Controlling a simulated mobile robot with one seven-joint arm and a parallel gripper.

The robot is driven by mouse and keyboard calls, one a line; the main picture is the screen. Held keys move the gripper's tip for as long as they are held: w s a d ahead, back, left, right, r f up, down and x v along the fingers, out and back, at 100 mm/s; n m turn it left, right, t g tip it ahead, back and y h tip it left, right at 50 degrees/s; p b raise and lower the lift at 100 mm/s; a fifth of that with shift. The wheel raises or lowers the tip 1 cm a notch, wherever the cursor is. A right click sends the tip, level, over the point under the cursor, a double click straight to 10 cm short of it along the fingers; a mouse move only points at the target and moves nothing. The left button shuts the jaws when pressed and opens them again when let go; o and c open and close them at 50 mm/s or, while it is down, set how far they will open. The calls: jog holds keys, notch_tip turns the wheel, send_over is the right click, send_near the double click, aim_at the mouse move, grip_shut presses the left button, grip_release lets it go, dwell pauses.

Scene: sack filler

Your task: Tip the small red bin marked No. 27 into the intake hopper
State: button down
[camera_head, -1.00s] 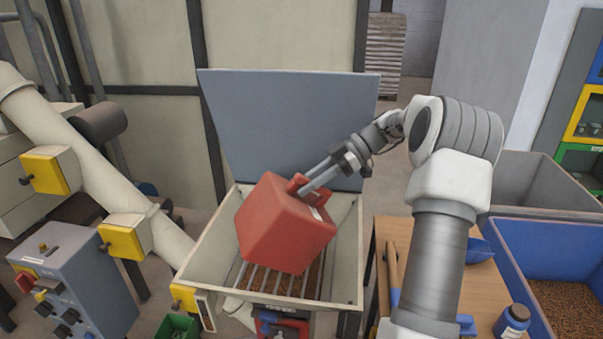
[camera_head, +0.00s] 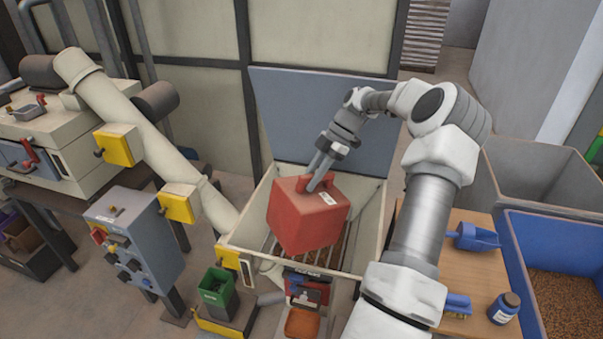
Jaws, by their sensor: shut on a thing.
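The small red bin (camera_head: 305,218) is in the middle of the view, over the open intake hopper (camera_head: 372,215). The label is too small to read. My gripper (camera_head: 319,183) comes down from the upper right and is shut on the bin's handle. Brown pellets lie under the bars of the hopper grate (camera_head: 335,255). The bin hides part of the grate, and its inside cannot be seen.
The hopper's grey lid (camera_head: 325,120) stands open behind the bin. A blue crate of pellets (camera_head: 520,270) and a wooden bench (camera_head: 465,270) with a blue scoop (camera_head: 474,237) are at right. A grey control box (camera_head: 135,240) and a green bin (camera_head: 217,292) are at left.

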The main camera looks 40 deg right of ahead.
jog(key=shift+w+a+h, duration=0.15)
jog(key=shift+a+h, duration=0.25)
jog(key=shift+a, duration=0.05)
jog(key=w+a+f+h, duration=0.1)
jog(key=a+f+h, duration=0.1)
jog(key=a+h, duration=0.65)
jog(key=a+f+h+b, duration=0.2)
jog(key=f+h+b, duration=0.1)
jog(key=b, duration=0.5)
jog(key=a+f+g+h+b, duration=0.1)
jog(key=a+f+h+b, duration=0.1)
jog(key=f+b, duration=0.3)
jog(key=a+f+h+b, duration=0.2)
jog(key=f+h+b, duration=0.2)
jog(key=b, duration=0.7)
jog(key=shift+w+a+f+g+h, duration=0.15)
jog(key=shift+w+g+h, duration=0.1)
jog(key=shift+g, duration=0.15)
jog(key=shift+s+d+f+h+b, duration=0.1)
jog(key=shift+d+f+h+b, duration=0.2)
jog(key=shift+f+h+b, duration=0.5)
jog(key=shift+r, duration=0.2)
